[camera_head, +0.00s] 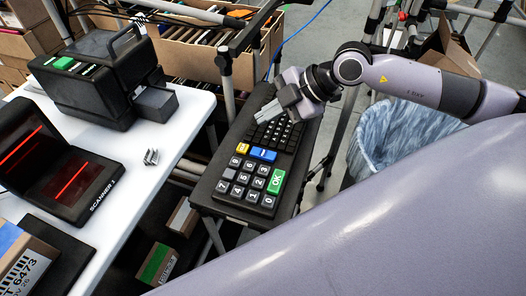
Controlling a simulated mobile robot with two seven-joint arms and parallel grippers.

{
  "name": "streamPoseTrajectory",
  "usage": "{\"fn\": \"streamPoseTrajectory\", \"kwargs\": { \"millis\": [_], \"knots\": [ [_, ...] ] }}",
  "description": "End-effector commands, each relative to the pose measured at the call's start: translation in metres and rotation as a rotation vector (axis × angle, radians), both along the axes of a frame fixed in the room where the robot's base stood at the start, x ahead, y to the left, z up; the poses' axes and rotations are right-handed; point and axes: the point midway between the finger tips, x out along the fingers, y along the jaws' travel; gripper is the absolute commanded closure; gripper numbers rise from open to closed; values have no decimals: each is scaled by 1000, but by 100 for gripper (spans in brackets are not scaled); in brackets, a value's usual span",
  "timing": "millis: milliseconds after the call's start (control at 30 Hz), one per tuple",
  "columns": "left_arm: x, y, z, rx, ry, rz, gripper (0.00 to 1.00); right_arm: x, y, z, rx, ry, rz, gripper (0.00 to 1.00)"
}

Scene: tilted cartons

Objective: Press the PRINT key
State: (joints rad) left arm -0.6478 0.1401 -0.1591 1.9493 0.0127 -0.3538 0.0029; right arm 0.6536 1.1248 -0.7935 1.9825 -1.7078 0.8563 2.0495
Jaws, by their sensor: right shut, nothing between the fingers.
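The labels on the blue and yellow keys are too small to read, so I cannot tell which key is PRINT. My right gripper (264,117) is shut and empty. In the picture it overlaps the small-key keyboard (285,136) just above the blue key. I cannot tell whether it touches. It hides part of that keyboard. My left gripper is not in view.
A white table (180,122) at left holds a black printer-like machine (85,85) with a green button and a scanner (62,165) with red light lines. A bin with a bluish liner (385,135) stands right of the stand. Cartons (185,55) stand behind.

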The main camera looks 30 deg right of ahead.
Motion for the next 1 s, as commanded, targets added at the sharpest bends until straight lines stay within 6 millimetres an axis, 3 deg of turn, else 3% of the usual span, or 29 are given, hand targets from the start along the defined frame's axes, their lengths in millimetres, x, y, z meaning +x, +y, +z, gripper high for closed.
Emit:
{"fn": "streamPoseTrajectory", "kwargs": {
  "millis": [567, 733, 1000],
  "knots": [
    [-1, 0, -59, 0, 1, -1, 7, 0, 0, -68, 1, 1, 1, 100],
    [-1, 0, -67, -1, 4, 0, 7, 0, 0, -83, 1, 0, 1, 100],
    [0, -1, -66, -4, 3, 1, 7, 0, 0, -86, 0, -1, -1, 100]
  ]
}}
